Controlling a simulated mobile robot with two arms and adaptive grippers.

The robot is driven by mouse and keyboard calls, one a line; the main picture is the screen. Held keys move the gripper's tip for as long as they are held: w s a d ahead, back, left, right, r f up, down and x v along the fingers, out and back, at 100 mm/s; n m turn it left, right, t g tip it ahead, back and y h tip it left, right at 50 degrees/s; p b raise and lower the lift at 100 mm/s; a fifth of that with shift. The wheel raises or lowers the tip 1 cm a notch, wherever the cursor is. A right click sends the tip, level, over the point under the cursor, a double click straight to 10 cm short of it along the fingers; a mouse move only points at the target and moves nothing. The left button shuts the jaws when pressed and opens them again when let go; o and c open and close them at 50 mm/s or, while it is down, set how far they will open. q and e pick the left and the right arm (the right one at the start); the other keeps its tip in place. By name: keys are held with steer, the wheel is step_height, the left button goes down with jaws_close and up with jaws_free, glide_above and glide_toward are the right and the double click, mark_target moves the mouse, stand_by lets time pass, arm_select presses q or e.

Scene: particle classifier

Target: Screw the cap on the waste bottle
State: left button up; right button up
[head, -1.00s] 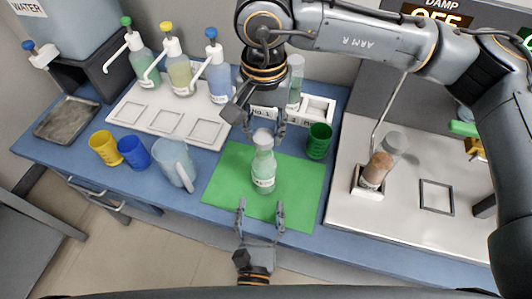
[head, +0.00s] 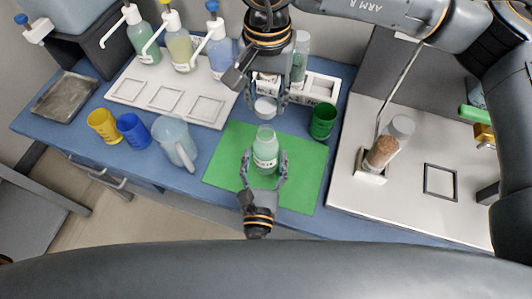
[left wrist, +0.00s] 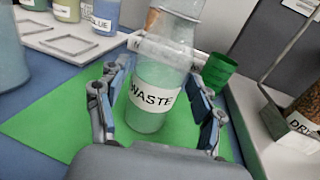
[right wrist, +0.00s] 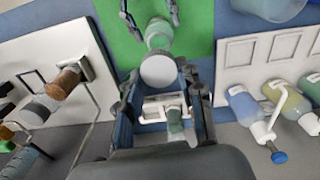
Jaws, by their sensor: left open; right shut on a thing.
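The waste bottle (head: 265,152), pale green with a white label, stands upright on the green mat (head: 225,172). Its WASTE label faces the left wrist view (left wrist: 152,97). My left gripper (head: 265,168) is open, with one finger on each side of the bottle; contact is not clear. My right gripper (head: 268,103) is shut on the round white cap (head: 264,109) and holds it behind and above the bottle mouth, apart from it in the head view. In the right wrist view the cap (right wrist: 159,72) partly covers the bottle top. The left wrist view cuts off the bottle's top.
A rack (head: 318,90) with a tube stands behind the mat. A green cup (head: 323,121) is close right of the right gripper. A jug (head: 176,142), a blue cup (head: 133,131) and a yellow cup (head: 103,125) stand left of the mat. Dispenser bottles stand behind them.

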arm_select(q)
steer(key=w, duration=0.6)
steer(key=shift+w+d, duration=0.3)
jaws_close()
